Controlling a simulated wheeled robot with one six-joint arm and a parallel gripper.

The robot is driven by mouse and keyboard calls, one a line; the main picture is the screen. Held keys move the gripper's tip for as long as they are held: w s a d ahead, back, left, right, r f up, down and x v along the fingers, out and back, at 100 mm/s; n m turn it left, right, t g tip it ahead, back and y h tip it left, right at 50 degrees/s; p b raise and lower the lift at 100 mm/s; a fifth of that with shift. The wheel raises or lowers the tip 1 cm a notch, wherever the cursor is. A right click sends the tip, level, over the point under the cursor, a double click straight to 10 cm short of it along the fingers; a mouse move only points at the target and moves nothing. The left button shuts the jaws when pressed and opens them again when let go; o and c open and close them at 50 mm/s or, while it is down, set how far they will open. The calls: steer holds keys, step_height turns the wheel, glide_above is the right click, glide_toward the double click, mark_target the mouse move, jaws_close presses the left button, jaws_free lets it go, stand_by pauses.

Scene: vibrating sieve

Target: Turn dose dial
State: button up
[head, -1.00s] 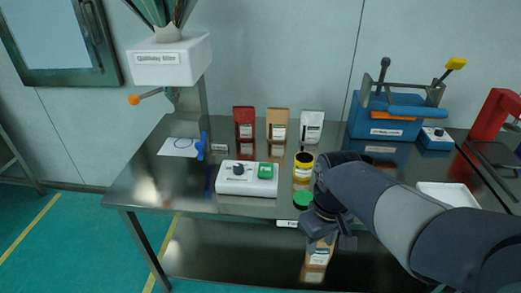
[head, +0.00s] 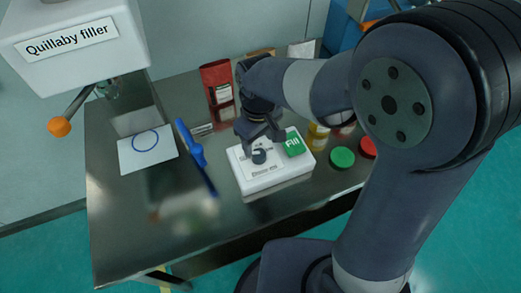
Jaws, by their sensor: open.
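The dose dial (head: 259,156) is a dark knob on top of a white control box (head: 272,182) on the steel table. A green Fill button (head: 294,143) is on the same box, to the right of the dial. My gripper (head: 260,146) is open, pointing down at the dial from above and behind. Its fingers look very close to the knob; I cannot tell whether they touch it. Part of the box's far edge is hidden by my gripper.
The Quillaby filler (head: 72,42) with an orange-tipped lever (head: 60,126) overhangs the table's left. A white sheet with a blue ring (head: 147,152) and a blue tool (head: 192,146) lie left of the box. A red pouch (head: 217,82) stands behind; green (head: 342,157) and red lids lie right.

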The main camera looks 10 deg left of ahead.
mark_target(259, 153)
step_height(259, 153, down, 6)
steer(key=shift+r, duration=0.15)
steer(key=shift+c, duration=0.3)
steer(key=c, duration=0.9)
